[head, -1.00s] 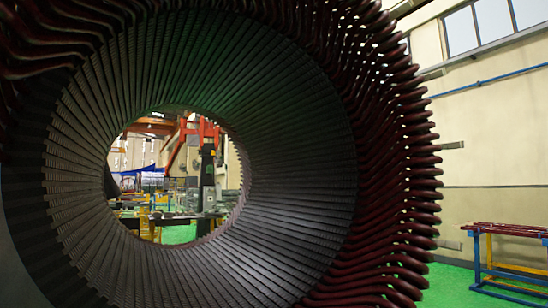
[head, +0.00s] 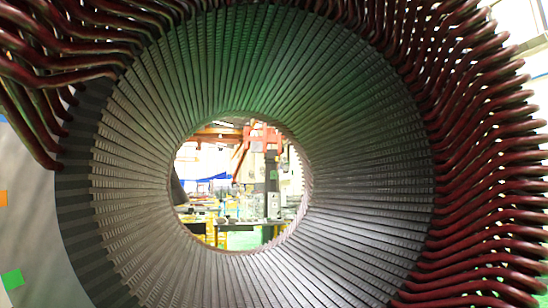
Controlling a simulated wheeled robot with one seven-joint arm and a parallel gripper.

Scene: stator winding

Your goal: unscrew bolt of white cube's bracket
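No white cube, bracket or bolt can be made out in the head view. A large stator (head: 370,185) fills most of the picture, seen end-on, its dark bore lined with narrow ribs. Dark red winding ends (head: 490,175) fan out around its top and right rim. My gripper is not in this view.
Through the bore, a workshop shows with a dark column (head: 272,187), red-orange frames (head: 262,137) and tables. A grey panel (head: 32,225) with green and orange patches stands at the left. A bit of green floor shows at the far right.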

